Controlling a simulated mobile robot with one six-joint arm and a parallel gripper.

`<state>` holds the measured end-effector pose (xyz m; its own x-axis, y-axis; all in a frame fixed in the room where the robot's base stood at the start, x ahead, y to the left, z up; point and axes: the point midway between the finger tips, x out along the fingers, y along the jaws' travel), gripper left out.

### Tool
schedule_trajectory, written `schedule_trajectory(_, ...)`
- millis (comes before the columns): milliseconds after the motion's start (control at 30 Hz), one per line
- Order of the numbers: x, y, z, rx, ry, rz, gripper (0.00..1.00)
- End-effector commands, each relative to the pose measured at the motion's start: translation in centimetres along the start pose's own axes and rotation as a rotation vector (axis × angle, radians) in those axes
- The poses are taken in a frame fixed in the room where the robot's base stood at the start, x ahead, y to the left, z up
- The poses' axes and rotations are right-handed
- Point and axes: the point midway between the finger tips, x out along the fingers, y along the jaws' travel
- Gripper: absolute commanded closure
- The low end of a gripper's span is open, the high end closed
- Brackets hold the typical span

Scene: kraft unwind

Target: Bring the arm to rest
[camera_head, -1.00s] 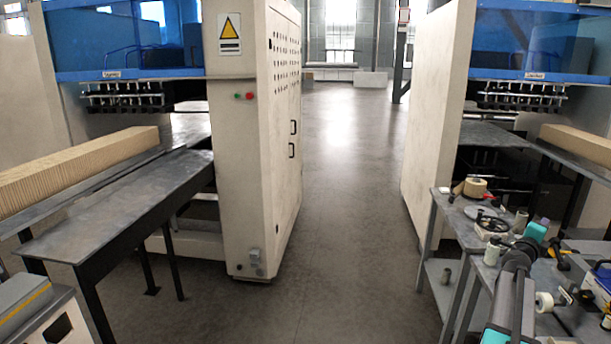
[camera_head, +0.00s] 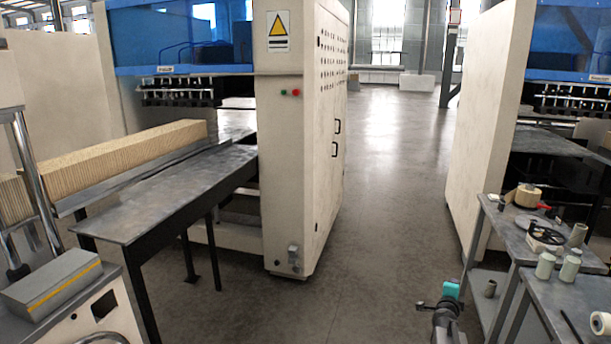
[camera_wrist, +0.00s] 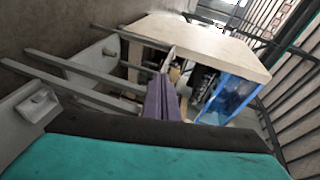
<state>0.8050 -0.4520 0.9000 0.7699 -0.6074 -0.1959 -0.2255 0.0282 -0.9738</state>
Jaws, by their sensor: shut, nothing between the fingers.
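My gripper (camera_wrist: 162,95) shows in the wrist view as purple fingers side by side, shut with nothing between them, beyond a dark and teal part of my own arm. In the head view my arm (camera_head: 446,312) rises from the bottom edge, right of the middle, with a teal band. It stands over the floor just left of the workbench in the picture. The fingertips are too small to make out there.
The workbench (camera_head: 512,245) at right holds tape rolls, jars and a black handwheel. A white machine cabinet (camera_head: 300,150) stands in the middle, a grey table (camera_head: 165,200) and ribbed stack (camera_head: 130,155) to its left. A grey-and-yellow block (camera_head: 55,285) is at lower left. The aisle floor (camera_head: 400,180) is clear.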

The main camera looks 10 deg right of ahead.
Motion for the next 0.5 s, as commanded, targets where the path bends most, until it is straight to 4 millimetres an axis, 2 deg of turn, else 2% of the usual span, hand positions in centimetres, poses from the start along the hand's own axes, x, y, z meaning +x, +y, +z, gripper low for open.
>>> schedule_trajectory(33,-0.8,1.7,2.2,-0.026,-0.037,0.017,1.0)
schedule_trajectory(200,-3.2,6.7,8.7,-0.119,-0.159,0.07,1.0)
schedule_trajectory(367,-6.2,11.5,14.3,-0.214,-0.281,0.122,1.0)
schedule_trajectory(500,-9.4,15.9,18.7,-0.302,-0.392,0.169,1.0)
